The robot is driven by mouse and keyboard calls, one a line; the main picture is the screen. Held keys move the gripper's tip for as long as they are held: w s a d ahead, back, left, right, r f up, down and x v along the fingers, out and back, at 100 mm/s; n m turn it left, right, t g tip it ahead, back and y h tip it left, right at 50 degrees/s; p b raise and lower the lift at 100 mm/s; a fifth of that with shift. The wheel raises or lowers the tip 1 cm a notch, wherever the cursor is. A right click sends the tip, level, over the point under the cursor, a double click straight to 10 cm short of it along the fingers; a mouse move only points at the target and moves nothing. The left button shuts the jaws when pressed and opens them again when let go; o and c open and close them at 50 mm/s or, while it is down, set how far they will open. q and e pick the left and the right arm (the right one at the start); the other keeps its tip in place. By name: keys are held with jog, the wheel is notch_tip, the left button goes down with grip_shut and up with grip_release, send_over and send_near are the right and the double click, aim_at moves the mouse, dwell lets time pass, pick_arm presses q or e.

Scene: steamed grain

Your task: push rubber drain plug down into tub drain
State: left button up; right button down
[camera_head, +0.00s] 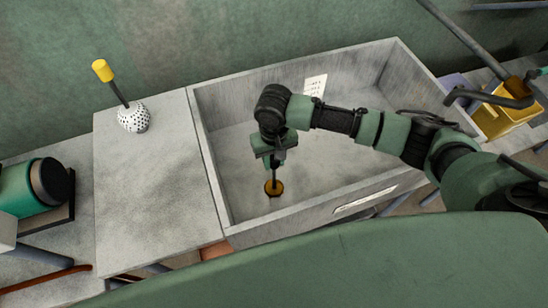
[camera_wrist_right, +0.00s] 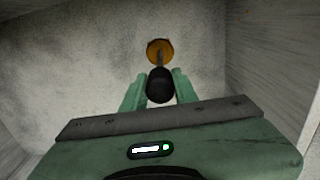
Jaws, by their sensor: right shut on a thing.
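The tub (camera_head: 285,222) is a grey, open box in the middle of the head view. My right gripper (camera_head: 273,162) reaches down into it and is shut on a black knob (camera_wrist_right: 160,86), which also shows between the green fingers in the right wrist view. A thin stem joins the knob to a round orange-yellow plug (camera_wrist_right: 160,50). The plug (camera_head: 274,187) is low in the tub, at or near its floor, below the gripper. The drain is hidden, and I cannot tell whether the plug is seated in it. My left gripper is out of view.
A grey counter (camera_head: 155,180) adjoins the tub's left side, with a yellow-handled brush (camera_head: 133,117) standing on it. A green cylinder (camera_head: 30,187) lies farther left. A yellow bin (camera_head: 505,115) is at the right. The tub's walls surround my gripper; the floor around the plug is clear.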

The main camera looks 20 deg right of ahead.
jog(key=shift+f, duration=0.3)
jog(key=c, duration=1)
grip_release()
notch_tip(320, 180, up, 8)
jog(key=shift+f+b, duration=0.15)
jog(key=shift+b, duration=0.15)
notch_tip(320, 180, up, 5)
jog(key=p, duration=0.6)
jog(key=shift+p, duration=0.4)
